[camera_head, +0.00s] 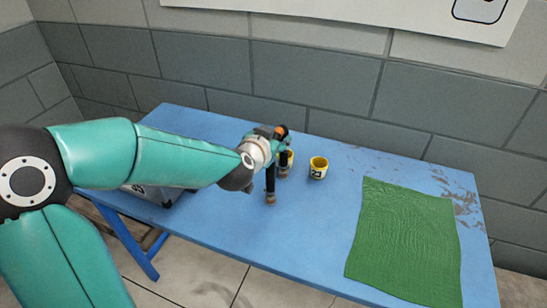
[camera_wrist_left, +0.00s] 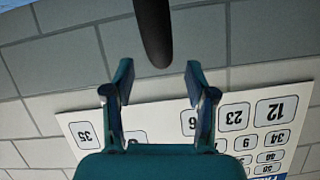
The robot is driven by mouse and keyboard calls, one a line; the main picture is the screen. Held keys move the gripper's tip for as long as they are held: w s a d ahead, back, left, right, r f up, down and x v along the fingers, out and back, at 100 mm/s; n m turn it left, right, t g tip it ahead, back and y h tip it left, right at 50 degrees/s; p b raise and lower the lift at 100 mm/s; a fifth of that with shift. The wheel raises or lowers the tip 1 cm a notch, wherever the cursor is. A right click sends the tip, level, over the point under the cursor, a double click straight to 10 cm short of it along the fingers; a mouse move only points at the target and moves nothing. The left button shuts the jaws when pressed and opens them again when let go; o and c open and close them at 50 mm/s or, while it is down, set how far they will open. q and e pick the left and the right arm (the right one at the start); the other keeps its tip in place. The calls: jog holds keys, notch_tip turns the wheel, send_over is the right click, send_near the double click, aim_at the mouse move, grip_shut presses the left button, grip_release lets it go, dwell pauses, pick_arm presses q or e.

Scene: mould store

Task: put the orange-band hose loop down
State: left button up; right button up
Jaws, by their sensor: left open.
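The dark hose loop (camera_head: 270,182) stands upright on the blue table (camera_head: 225,218), its two legs ending in greyish tips that appear to meet the tabletop. An orange band shows at its top, by my gripper. My left gripper (camera_head: 283,133) is at the loop's top, fingers toward the wall. In the left wrist view my left gripper (camera_wrist_left: 158,82) is open, and a dark rounded shape, apparently the loop (camera_wrist_left: 154,35), lies beyond and between the fingertips. Contact with a finger cannot be told. My right gripper is out of view.
A yellow cup (camera_head: 319,168) stands right of the loop; another yellow one (camera_head: 291,156) is partly hidden behind it. A green mat (camera_head: 405,240) covers the right side. A grey box (camera_head: 165,196) sits under my left arm. The wall rises behind the table.

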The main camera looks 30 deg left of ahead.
aim_at(281, 131)
pick_arm(q)
jog(key=shift+x, duration=2.65)
jog(key=shift+s+a+f, duration=0.1)
jog(key=shift+f, duration=0.05)
grip_shut()
